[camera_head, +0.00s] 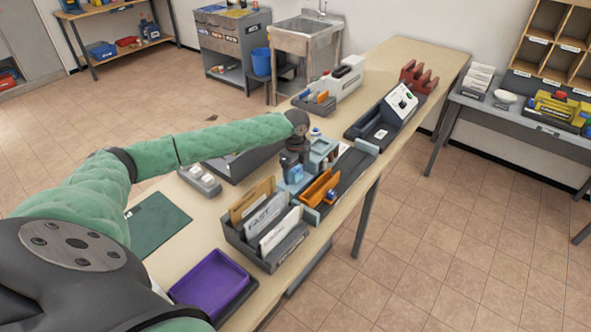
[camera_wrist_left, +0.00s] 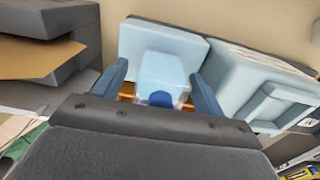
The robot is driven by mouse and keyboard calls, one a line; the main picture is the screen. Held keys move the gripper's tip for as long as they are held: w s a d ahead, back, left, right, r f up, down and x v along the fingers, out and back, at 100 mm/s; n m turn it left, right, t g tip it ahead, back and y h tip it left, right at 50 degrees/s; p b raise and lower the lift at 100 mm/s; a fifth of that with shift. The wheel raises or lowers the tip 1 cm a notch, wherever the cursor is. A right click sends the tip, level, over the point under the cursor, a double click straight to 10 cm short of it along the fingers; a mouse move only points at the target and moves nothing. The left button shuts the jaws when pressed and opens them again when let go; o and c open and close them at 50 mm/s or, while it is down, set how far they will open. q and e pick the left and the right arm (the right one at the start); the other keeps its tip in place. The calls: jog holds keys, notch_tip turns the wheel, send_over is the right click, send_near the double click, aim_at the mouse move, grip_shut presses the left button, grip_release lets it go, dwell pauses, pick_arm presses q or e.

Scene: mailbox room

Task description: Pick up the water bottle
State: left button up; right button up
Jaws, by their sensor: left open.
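The water bottle (camera_wrist_left: 165,72) is pale blue and clear, with a dark blue cap (camera_wrist_left: 161,98). In the left wrist view it shows between the two blue fingers of my left gripper (camera_wrist_left: 160,86), with a gap at each side. The jaws are open. In the head view my left gripper (camera_head: 293,170) points down over the middle of the long table. The bottle there is largely hidden by the gripper, and I cannot make it out surely. My right gripper is not in view.
An orange bin (camera_head: 320,187) and a grey sorter with envelopes (camera_head: 262,242) stand close to the gripper. A light blue device (camera_wrist_left: 262,85) is just right of the bottle. A purple tray (camera_head: 212,283) and green mat (camera_head: 157,224) lie nearer me.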

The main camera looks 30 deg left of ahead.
pick_arm(q)
jog(key=shift+a+f, duration=0.1)
jog(key=shift+f, duration=0.05)
jog(key=c, duration=1.1)
